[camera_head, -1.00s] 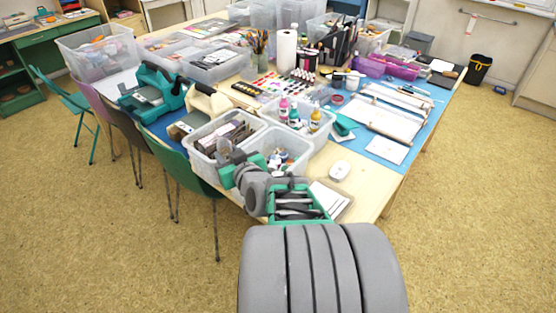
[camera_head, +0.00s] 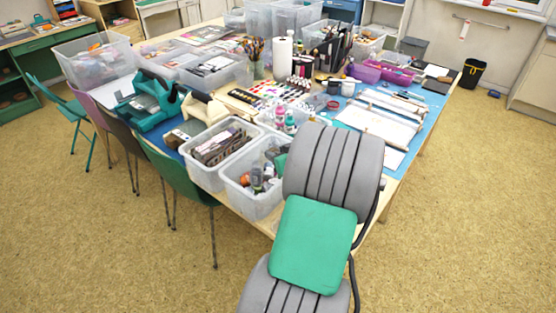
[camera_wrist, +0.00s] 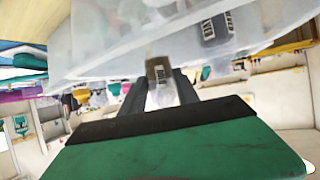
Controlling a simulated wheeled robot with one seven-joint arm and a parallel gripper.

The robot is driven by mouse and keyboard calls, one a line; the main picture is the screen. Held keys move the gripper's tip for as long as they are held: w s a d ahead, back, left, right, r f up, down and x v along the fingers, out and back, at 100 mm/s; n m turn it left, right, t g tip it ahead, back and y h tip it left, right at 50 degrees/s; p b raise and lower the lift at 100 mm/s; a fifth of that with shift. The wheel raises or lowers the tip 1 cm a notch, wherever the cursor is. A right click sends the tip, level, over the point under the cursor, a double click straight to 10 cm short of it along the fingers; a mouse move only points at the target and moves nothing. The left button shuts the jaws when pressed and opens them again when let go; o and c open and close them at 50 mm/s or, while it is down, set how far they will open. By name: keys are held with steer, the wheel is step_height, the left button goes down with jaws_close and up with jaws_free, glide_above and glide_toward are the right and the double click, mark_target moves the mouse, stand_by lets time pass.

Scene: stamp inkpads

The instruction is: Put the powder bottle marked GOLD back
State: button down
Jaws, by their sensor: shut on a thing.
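My gripper (camera_wrist: 160,88) shows in the wrist view, its dark fingers shut on a small clear bottle (camera_wrist: 160,72) with a dark label. The lettering is too small and blurred to read. A translucent bin (camera_wrist: 110,62) fills the upper part of that view, close beyond the held bottle; another dark-labelled bottle (camera_wrist: 217,28) shows through its wall. In the head view my arm hides the gripper and the held bottle. A clear bin (camera_head: 243,206) holding several small bottles stands at the table's near edge, left of my arm.
A clear bin with dark blocks (camera_head: 207,178) adjoins it on the left. Behind it, a further clear bin with pink-labelled bottles (camera_head: 280,116) is partly hidden by my arm. A green chair (camera_head: 185,180) stands at the table's left side.

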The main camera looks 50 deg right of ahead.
steer(key=shift+w+d+f+p, duration=0.1)
steer(key=shift+d+f+p, duration=0.15)
steer(key=shift+f, duration=0.8)
steer(key=shift+w+d+f+p, duration=0.1)
steer(key=shift+d+f, duration=0.1)
steer(key=shift+f, duration=0.85)
steer(key=shift+f, duration=0.1)
steer(key=c, duration=0.9)
jaws_free()
steer(key=b+v, duration=0.1)
steer(key=v, duration=1.1)
